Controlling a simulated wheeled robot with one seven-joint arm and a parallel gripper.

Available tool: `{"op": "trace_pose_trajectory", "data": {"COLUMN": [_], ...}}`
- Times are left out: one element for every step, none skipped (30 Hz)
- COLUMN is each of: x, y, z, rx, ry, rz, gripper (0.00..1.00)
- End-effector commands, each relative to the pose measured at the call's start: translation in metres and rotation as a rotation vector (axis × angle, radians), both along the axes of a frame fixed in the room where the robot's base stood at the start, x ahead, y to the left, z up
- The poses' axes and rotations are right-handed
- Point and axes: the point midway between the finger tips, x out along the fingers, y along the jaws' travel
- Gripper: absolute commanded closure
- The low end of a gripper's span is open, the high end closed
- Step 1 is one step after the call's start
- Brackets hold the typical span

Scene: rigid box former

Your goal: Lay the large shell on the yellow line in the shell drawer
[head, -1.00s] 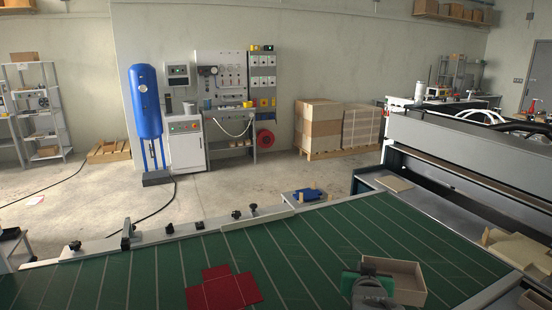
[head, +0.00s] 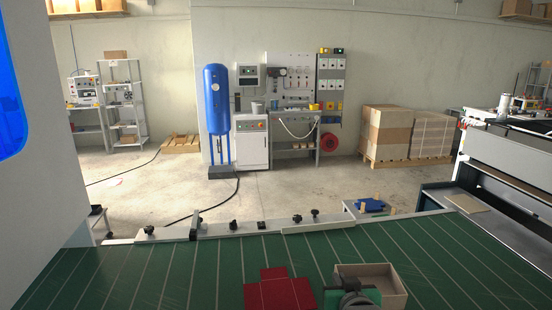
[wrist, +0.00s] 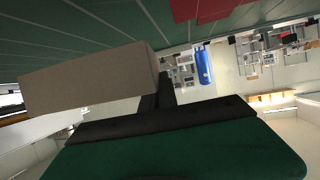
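An open beige box, which I take to be the large shell (head: 391,284), is at the lower right of centre in the head view, above the green belt. Its plain side wall also shows in the wrist view (wrist: 90,78). My gripper (head: 354,284), with dark and green parts, is at the box's left wall. In the wrist view a dark finger meets the end of the box, and the gripper looks shut on its wall; the fingertips are partly hidden. I cannot make out the shell drawer or its yellow line in either view.
A red cross-shaped sheet (head: 280,292) lies on the green belt (head: 140,275) left of the box. A rail with black knobs (head: 262,225) borders the belt's far edge. A white machine panel (head: 45,150) stands close at left. The concrete floor (head: 310,190) beyond is open.

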Motion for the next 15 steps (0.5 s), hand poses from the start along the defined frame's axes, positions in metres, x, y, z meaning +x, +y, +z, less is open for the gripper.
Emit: {"op": "trace_pose_trajectory", "data": {"x": [0.000,0.000,0.000,0.000,0.000,0.000,0.000,0.000,0.000,0.000,0.000,0.000,0.000,0.000,0.000], "y": [0.000,0.000,0.000,0.000,0.000,0.000,0.000,0.000,0.000,0.000,0.000,0.000,0.000,0.000,0.000], "z": [-0.019,-0.026,-0.033,-0.038,-0.046,-0.050,-0.050,-0.048,-0.043,-0.038,-0.032,-0.021,-0.016,-0.012,-0.003], "rx": [0.000,0.000,0.000,0.000,0.000,0.000,0.000,0.000,0.000,0.000,0.000,0.000,0.000,0.000,0.000], "ry": [0.002,0.001,0.000,0.000,0.000,-0.001,-0.003,-0.004,-0.006,-0.007,-0.007,-0.009,-0.009,-0.008,-0.008], "rz": [0.000,-0.001,-0.001,-0.001,-0.001,-0.001,-0.001,-0.001,-0.001,-0.001,-0.001,-0.001,-0.001,-0.001,-0.001], "gripper": [1.00,1.00,1.00,1.00,1.00,1.00,1.00,1.00,1.00,1.00,1.00,1.00,1.00,1.00,1.00]}}
